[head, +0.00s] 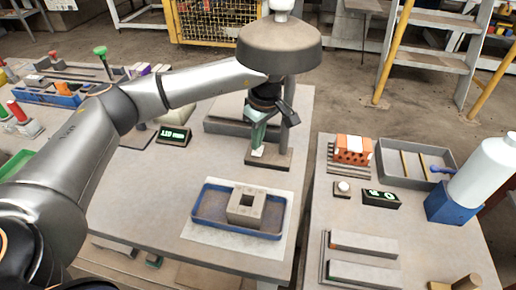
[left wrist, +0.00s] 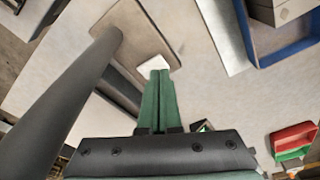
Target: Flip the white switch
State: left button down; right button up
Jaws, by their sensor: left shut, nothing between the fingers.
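The white switch (head: 258,152) is on the grey base of the stand under the domed head. In the left wrist view it shows as a pale square (left wrist: 153,48) just beyond my fingertips. My left gripper (head: 256,144) points down at it with green fingers shut and empty. In the left wrist view the closed fingertips (left wrist: 160,73) overlap the near edge of the switch. Whether they touch it or hover just above, I cannot tell. The fingers hide part of the switch. My right gripper is not in view.
The domed head (head: 279,45) and its post (head: 291,131) stand close beside my left gripper. A lit display (head: 173,136) sits to the left. A white bottle (head: 485,172) stands on the right table.

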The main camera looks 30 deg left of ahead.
aim_at(257, 153)
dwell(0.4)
pick_arm(q)
jog(key=shift+f+b, duration=0.6)
jog(key=shift+f, duration=0.3)
dwell(0.4)
jog(key=shift+r, duration=0.2)
jog(key=shift+r+p, duration=2.45)
jog(key=shift+r, duration=1)
jog(key=shift+s+f, duration=0.1)
